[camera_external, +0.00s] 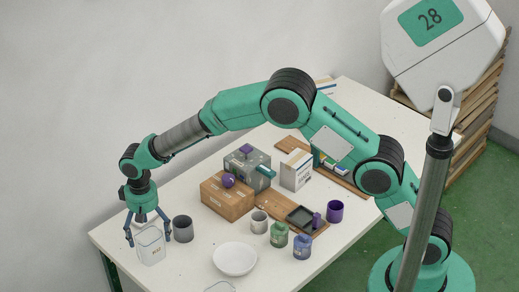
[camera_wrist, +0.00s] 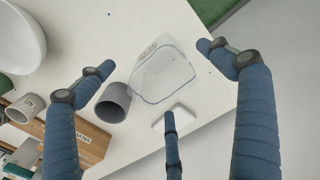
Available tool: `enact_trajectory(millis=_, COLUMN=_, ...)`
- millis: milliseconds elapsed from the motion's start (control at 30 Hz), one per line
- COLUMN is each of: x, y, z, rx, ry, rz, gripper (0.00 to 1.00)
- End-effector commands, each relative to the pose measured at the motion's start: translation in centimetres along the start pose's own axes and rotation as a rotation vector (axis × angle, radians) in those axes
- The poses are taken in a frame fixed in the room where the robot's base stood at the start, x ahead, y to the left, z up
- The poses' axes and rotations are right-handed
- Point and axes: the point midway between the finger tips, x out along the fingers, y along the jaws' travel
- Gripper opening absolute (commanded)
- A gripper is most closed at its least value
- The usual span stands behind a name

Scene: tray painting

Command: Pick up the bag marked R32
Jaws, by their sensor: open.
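A pale, see-through bag (camera_external: 151,246) with a small dark mark stands near the table's left corner; the mark is too small to read surely. In the wrist view a clear, rounded bag-like container (camera_wrist: 163,78) lies between my spread fingers. My gripper (camera_external: 148,236) points down over the pale bag, with fingers to its left and right. In the wrist view my gripper (camera_wrist: 158,62) is open, and its three fingers look apart from the clear container. A small white square piece (camera_wrist: 184,117) is partly hidden behind the lower finger.
A grey cup (camera_external: 183,229) stands close to the right of the pale bag; it also shows in the wrist view (camera_wrist: 113,102). A white bowl (camera_external: 235,259), cardboard box (camera_external: 228,200) and small jars (camera_external: 279,235) stand farther right. The table's left edge is near.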

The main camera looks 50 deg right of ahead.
Motion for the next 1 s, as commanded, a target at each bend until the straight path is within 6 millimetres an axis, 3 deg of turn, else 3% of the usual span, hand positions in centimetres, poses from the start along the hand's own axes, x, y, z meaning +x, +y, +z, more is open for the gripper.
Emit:
enact_trajectory(millis=233, x=0.8, y=0.0, z=0.0, rx=0.000, ry=-0.001, rz=0.001, gripper=0.92)
enact_trajectory(millis=600, x=4.8, y=0.1, z=-0.1, rx=0.000, ry=-0.002, rz=0.001, gripper=0.92)
enact_trajectory(millis=1000, x=5.2, y=0.0, z=-0.1, rx=0.000, ry=0.000, rz=0.000, gripper=0.92)
